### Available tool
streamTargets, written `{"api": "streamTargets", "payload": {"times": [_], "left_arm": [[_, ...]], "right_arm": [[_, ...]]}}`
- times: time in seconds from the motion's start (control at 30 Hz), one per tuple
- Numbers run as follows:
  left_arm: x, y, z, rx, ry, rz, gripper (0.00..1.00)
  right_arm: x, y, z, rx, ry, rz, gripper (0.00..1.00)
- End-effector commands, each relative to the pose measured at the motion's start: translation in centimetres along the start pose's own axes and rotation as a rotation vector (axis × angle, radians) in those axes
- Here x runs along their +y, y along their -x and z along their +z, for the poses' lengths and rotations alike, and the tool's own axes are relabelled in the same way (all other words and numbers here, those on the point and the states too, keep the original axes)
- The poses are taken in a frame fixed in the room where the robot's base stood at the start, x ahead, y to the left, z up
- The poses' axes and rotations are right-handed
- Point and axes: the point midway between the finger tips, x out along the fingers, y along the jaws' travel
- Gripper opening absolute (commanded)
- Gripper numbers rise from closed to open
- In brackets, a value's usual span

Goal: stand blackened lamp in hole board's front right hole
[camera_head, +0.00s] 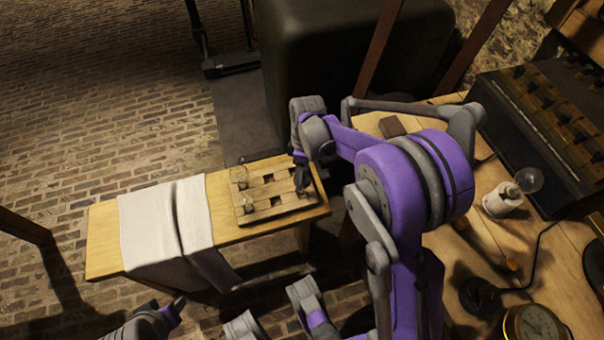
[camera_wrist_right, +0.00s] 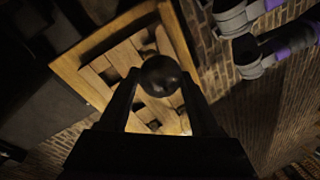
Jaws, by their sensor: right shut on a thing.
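The wooden hole board (camera_head: 284,187) lies on the small bench, with dark square holes in two rows. My right gripper (camera_head: 303,186) is over the board's right end, pointing down. It is shut on the blackened lamp, whose dark round bulb (camera_wrist_right: 160,75) shows between the fingers in the right wrist view. The board (camera_wrist_right: 97,82) lies beyond the bulb there. I cannot tell whether the lamp's base is in a hole or above it. Clear glass lamps (camera_head: 240,175) stand at the board's left end. Part of my left arm shows at the bottom left; its jaws are unclear.
A white cloth (camera_head: 165,225) hangs over the left part of the bench (camera_head: 104,232). On the right, a worktable (camera_head: 555,270) carries a bulb in a white holder (camera_head: 502,203), a round gauge (camera_head: 533,325) and a dark battery case (camera_head: 545,130). Brick floor is open at left.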

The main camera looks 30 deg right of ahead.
Motion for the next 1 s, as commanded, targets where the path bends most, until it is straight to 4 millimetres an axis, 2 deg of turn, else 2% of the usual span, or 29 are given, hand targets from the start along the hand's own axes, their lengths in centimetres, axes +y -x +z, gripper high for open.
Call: {"api": "streamTargets", "payload": {"times": [0.57,1.0], "left_arm": [[0.0,-0.8,0.2,-0.002,0.0,0.0,0.5],[0.0,-0.8,0.2,-0.003,0.0,0.0,0.5]], "right_arm": [[0.2,-1.1,0.0,0.0,0.0,0.0,0.0],[0.2,-1.1,0.0,0.0,0.0,0.0,0.0]]}}
